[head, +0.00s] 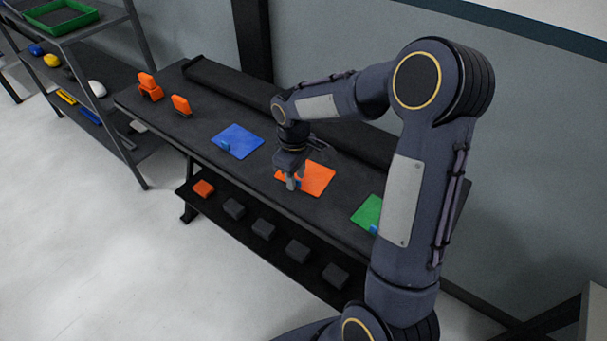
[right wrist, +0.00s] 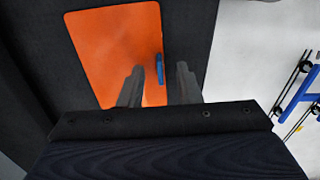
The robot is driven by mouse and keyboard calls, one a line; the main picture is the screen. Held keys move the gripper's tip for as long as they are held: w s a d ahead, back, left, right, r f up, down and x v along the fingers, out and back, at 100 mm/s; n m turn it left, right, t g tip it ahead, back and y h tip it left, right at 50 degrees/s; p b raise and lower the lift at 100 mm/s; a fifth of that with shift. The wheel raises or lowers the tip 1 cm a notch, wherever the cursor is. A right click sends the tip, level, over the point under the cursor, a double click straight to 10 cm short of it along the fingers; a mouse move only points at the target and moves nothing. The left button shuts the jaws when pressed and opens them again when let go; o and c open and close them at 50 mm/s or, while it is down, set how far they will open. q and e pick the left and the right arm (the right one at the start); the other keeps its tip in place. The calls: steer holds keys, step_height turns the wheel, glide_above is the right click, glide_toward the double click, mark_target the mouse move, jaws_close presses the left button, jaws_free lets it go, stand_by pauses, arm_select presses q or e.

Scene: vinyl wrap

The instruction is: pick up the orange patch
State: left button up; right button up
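The orange patch (head: 318,178) lies flat on the dark table, between a blue patch and a green patch. In the right wrist view the orange patch (right wrist: 112,45) has a small blue tab (right wrist: 159,69) standing near its right edge. My right gripper (head: 293,184) is over the patch's near left edge, pointing down. In the right wrist view my right gripper (right wrist: 158,85) has its two fingers apart, with the blue tab showing between them. I cannot tell whether the fingertips touch the patch. My left gripper is not in view.
The blue patch (head: 237,141) lies to the left and the green patch (head: 368,213) to the right, partly behind my arm. Orange tools (head: 181,105) stand at the table's left end. A lower shelf (head: 262,245) holds several dark blocks. A rack (head: 100,60) stands at left.

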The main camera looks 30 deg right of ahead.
steer(key=shift+f, duration=0.4)
steer(key=shift+c, duration=0.3)
jaws_close()
steer(key=shift+r, duration=0.1)
